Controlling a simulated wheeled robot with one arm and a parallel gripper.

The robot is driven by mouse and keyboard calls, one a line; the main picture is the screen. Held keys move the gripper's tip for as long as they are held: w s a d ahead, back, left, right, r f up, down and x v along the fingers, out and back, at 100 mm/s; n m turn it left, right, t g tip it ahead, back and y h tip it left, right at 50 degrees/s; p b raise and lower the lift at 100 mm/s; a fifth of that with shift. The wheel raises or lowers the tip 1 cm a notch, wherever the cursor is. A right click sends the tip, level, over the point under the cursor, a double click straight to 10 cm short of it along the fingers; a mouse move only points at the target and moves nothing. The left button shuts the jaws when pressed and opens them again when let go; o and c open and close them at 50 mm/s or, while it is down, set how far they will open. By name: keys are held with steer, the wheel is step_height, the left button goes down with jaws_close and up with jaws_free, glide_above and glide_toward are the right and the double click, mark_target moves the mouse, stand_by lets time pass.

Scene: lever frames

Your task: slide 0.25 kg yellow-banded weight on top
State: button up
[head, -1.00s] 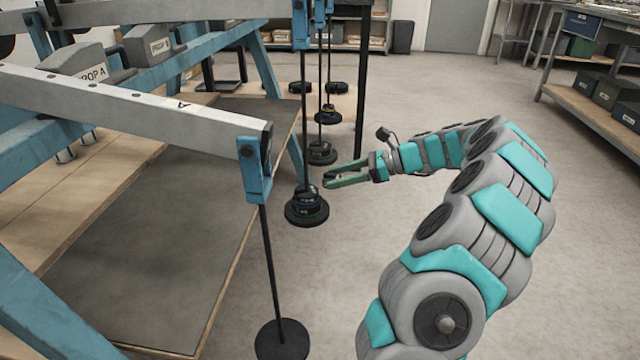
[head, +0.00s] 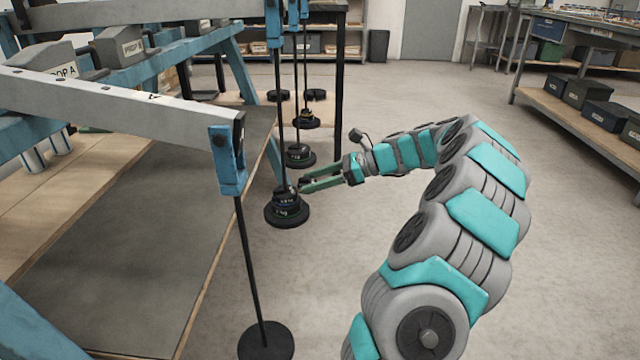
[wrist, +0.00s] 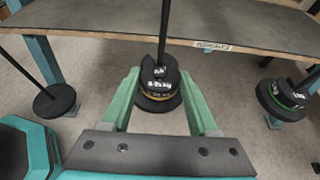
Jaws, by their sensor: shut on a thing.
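The yellow-banded weight (wrist: 158,96) is a dark slotted disc with white lettering and a thin yellow band. My gripper (wrist: 160,78) has its green fingers on either side of it and is shut on it. The weight is at the second hanger's thin rod (wrist: 164,30), over a wider dark disc beneath; whether it rests there is unclear. In the head view my gripper (head: 302,187) reaches in from the right, at the top of that hanger's weight stack (head: 287,213). The weight's band cannot be made out there.
A nearer hanger (head: 266,342) has a bare base plate. A farther hanger carries a green-banded weight (wrist: 289,95). A beam (head: 110,105) crosses above a grey-topped bench (head: 130,240) on the left. The floor to the right is clear.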

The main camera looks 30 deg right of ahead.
mark_target(292, 192)
steer(key=shift+w+a+b, duration=0.3)
steer(key=shift+w+a, duration=0.15)
steer(key=shift+a, duration=0.15)
steer(key=shift+a+p, duration=0.15)
steer(key=shift+p, duration=0.55)
steer(key=shift+w+a+p, duration=0.35)
steer(key=shift+a, duration=0.1)
steer(key=shift+w+a, duration=0.15)
steer(key=shift+a, duration=0.15)
steer(key=shift+w+a+p, duration=0.55)
steer(key=shift+a+p, duration=0.2)
steer(key=shift+p, duration=0.3)
steer(key=shift+f, duration=0.45)
stand_by(0.9)
steer(key=o, duration=1.4)
